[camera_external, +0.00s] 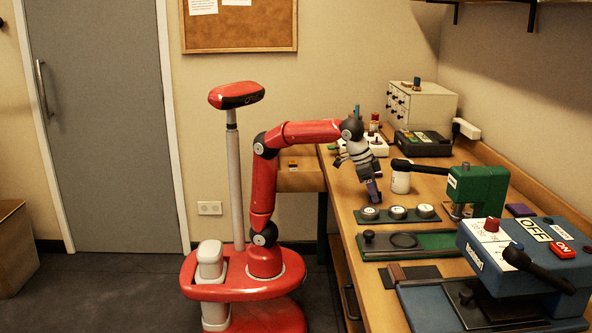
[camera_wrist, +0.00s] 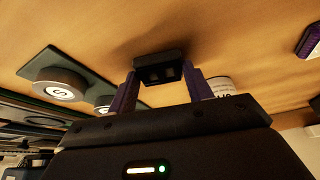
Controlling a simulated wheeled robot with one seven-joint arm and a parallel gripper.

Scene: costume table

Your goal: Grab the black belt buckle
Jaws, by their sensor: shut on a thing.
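The black belt buckle (camera_wrist: 159,69) is a small dark block between the two purple fingers of my gripper (camera_wrist: 160,84) in the wrist view. The fingers are shut on its sides. The wooden tabletop lies beyond it, with a dark shadow around it; I cannot tell if it touches the table. The buckle is too small or hidden to make out there.
A white cup (camera_external: 400,178) stands just right of my gripper. A green strip with several round dies (camera_external: 397,213) lies in front of it. A green press (camera_external: 478,188) and a blue machine (camera_external: 530,260) stand at the right. A purple block (camera_wrist: 309,38) lies at the wrist view's right edge.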

